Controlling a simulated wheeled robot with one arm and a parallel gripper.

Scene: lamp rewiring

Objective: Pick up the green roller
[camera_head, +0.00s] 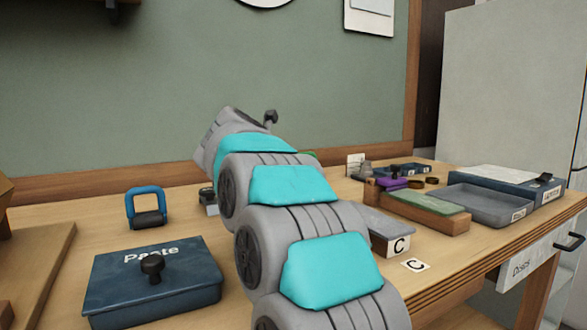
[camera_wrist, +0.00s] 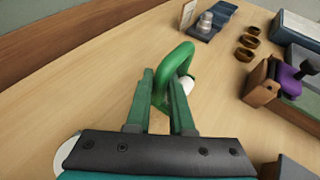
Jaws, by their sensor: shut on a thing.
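The green roller (camera_wrist: 182,55) has a looped green handle and a white part (camera_wrist: 187,86) low on its right side. My gripper (camera_wrist: 160,80) is shut on it in the wrist view, with the two fingers on either side of the green handle. I cannot tell whether the roller touches the table. In the head view only a small green bit (camera_head: 310,154) shows behind my arm, and the gripper is hidden there.
A blue-handled tool (camera_head: 147,204) and a dark "Paste" box (camera_head: 152,277) stand on the left. A block marked C (camera_head: 390,236), a wooden block with a green top (camera_head: 425,208) and a grey tray (camera_head: 487,206) are on the right. Brown rings (camera_wrist: 247,48) lie nearby.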

